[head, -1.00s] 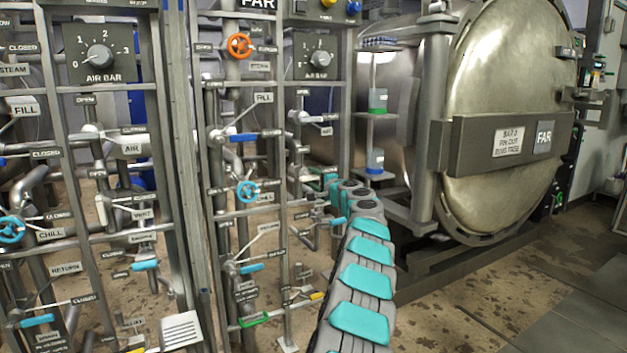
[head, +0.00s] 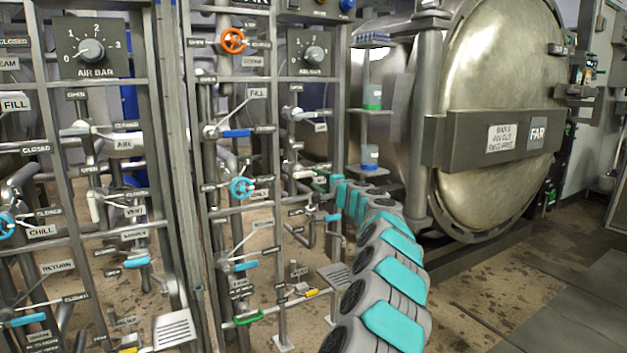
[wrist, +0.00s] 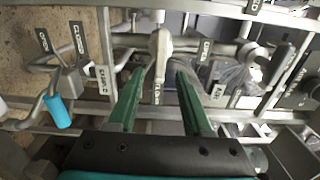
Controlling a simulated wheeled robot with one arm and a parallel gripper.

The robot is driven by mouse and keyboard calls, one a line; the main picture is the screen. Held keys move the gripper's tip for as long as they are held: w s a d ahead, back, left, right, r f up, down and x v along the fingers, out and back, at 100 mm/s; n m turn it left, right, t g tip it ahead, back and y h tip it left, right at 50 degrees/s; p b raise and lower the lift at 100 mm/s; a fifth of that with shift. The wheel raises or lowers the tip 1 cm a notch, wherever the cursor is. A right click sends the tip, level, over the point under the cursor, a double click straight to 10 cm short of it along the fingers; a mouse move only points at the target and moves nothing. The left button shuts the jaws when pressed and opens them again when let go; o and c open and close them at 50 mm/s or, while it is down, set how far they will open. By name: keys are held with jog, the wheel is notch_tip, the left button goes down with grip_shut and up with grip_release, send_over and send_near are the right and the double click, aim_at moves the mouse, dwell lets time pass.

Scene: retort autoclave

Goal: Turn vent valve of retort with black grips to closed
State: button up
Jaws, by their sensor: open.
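The white vent valve lever (wrist: 161,58) shows in the wrist view between the two green fingers of my gripper (wrist: 158,75). The gripper is open, a finger on each side of the lever; I cannot tell whether either touches it. In the head view my gripper (head: 322,179) is at the right-hand panel, beside that panel's white lever (head: 299,174). The retort (head: 500,95) stands behind with a round metal door and a FAR sign. Black grips are not clear to see on it.
A blue handle (wrist: 57,110) is close by the gripper in the wrist view. Pipes, label plates and grey frame bars crowd around it. A second panel with an air dial (head: 91,50) stands at the left. Open floor (head: 490,275) lies at the right.

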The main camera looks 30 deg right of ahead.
jog(key=shift+s+a, duration=0.1)
jog(key=shift+s, duration=0.7)
dwell(1.7)
jog(key=shift+o, duration=0.2)
